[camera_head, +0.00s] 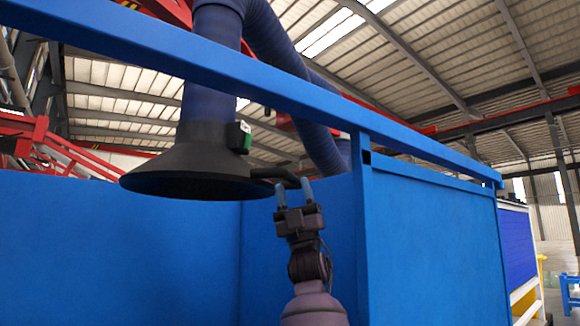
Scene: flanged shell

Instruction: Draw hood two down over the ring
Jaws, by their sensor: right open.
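A black cone-shaped hood (190,165) hangs at the end of a thick blue hose (211,90) in the upper left of the head view. A small box with a green face (240,137) sits on its side, and a dark bar handle (276,175) sticks out to the right from its rim. My right gripper (293,191) is open just below the handle, its two light fingertips pointing up; I cannot tell whether they touch it. My left gripper is not in view. No ring can be made out.
Blue panels (100,250) stand behind and below the hood. A blue rail (270,85) crosses in front of the hose, and a blue post (361,230) stands right of my right arm. A second blue hose (320,145) hangs behind. Red steelwork (60,150) is at left.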

